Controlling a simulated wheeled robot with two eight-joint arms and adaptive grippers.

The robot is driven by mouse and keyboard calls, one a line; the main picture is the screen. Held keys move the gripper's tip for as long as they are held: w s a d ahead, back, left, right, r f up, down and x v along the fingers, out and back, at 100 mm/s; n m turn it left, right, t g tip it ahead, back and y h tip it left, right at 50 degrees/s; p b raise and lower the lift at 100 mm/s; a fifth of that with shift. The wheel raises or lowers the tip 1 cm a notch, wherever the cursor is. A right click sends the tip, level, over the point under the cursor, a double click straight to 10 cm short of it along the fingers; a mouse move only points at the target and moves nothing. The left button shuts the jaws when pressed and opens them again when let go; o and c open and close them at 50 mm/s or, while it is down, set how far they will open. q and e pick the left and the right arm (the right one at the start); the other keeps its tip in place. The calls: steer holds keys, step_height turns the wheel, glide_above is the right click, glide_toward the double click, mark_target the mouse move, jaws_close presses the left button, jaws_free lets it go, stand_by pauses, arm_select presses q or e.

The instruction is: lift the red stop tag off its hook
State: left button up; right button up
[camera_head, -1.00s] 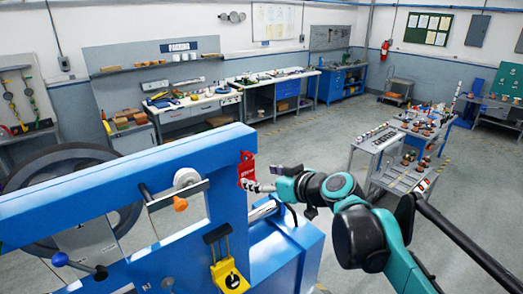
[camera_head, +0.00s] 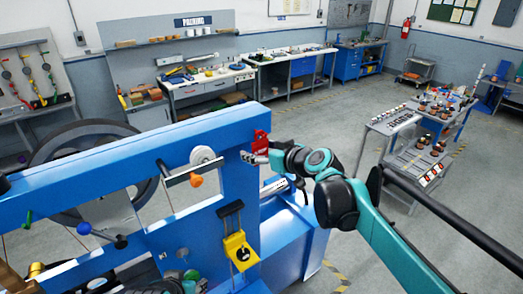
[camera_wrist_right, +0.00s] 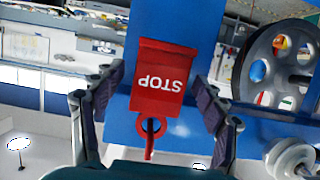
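The red stop tag (camera_head: 261,143) hangs at the upper right end of the blue frame (camera_head: 130,150). In the right wrist view the tag (camera_wrist_right: 162,80) appears upside down, with white STOP lettering and a ring hole; a thin red rod shows at the hole. My right gripper (camera_head: 250,157) is at the tag in the head view. In the wrist view its two dark fingers (camera_wrist_right: 154,80) stand apart on either side of the tag, with gaps visible, so it is open. How the hook meets the tag is not clear. My left gripper is not in view.
A white pulley (camera_head: 203,158) with an orange knob sits on the frame left of the tag. A yellow block (camera_head: 240,250) is below. A large dark wheel (camera_head: 60,150) stands behind the frame. Benches line the back wall; a cart (camera_head: 410,165) stands right, with open floor between.

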steer(key=c, duration=1.2)
steer(key=shift+r, duration=0.4)
steer(key=shift+s+d+p, duration=0.15)
steer(key=shift+p, duration=0.15)
steer(key=shift+s+d+r, duration=0.1)
steer(key=shift+s+d, duration=0.15)
steer(key=shift+s, duration=0.1)
steer(key=shift+r, duration=0.1)
steer(key=shift+s+d+r+p, duration=0.3)
steer(key=shift+s+p, duration=0.1)
steer(key=shift+w+r, duration=0.1)
